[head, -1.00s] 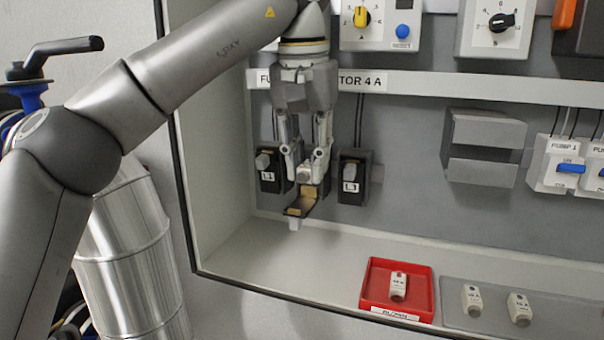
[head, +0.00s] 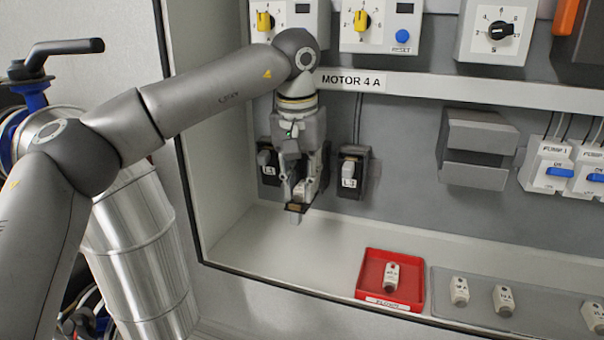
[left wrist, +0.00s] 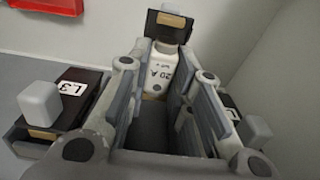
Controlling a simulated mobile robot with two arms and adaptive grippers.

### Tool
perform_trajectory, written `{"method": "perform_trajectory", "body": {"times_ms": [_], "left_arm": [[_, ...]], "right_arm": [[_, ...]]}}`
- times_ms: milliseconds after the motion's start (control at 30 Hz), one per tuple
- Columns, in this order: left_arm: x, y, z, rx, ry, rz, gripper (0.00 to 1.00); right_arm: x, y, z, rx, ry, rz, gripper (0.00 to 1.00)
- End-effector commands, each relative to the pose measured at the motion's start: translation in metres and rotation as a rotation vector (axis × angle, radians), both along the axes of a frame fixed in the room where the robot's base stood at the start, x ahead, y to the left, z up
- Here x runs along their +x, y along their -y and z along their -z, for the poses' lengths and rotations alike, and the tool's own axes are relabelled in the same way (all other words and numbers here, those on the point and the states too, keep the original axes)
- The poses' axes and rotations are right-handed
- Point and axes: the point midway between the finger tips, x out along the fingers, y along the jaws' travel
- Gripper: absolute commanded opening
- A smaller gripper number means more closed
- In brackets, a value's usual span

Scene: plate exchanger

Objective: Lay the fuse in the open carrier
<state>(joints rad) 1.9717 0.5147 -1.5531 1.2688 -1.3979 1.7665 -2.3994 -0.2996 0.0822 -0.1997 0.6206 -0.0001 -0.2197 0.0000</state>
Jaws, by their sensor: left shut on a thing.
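My left gripper (head: 297,193) points down in front of the panel, between the carriers marked L1 (head: 268,163) and L3 (head: 350,172). It is shut on a white fuse (left wrist: 164,72) marked 20 A, which shows between the fingertips in the left wrist view. The open carrier (head: 297,207) is folded outward at the fingertips; its dark body and brass clip (left wrist: 171,20) show just beyond the fuse in the left wrist view. The fuse overlaps the carrier there; I cannot tell whether it is seated. The fingers hide most of both in the head view. My right gripper is not in view.
A red tray (head: 366,289) holding one fuse (head: 391,274) stands on the cabinet floor at right. Beside it, a grey tray (head: 480,318) holds several white fuses. The cabinet's left wall (head: 215,170) is close to my arm. The floor below the gripper is clear.

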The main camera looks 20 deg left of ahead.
Motion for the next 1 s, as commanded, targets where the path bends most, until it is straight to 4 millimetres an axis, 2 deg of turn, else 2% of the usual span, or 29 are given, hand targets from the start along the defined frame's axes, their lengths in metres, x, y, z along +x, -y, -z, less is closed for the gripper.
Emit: {"method": "perform_trajectory", "body": {"times_ms": [400,433,567,867,1000], "left_arm": [[0.001,0.000,0.005,0.000,0.000,0.001,0.00],[0.001,0.000,0.004,0.000,0.001,0.001,0.25],[0.001,0.000,0.004,0.000,0.000,0.001,0.41],[0.001,0.000,0.003,0.000,0.000,0.001,0.42],[0.000,0.000,-0.005,0.000,0.002,-0.001,0.42]], "right_arm": [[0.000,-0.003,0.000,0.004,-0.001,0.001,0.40],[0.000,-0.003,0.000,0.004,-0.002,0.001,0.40],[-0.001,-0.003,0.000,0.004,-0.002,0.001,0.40],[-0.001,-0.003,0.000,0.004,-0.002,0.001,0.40],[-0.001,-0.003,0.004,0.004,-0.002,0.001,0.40]]}}
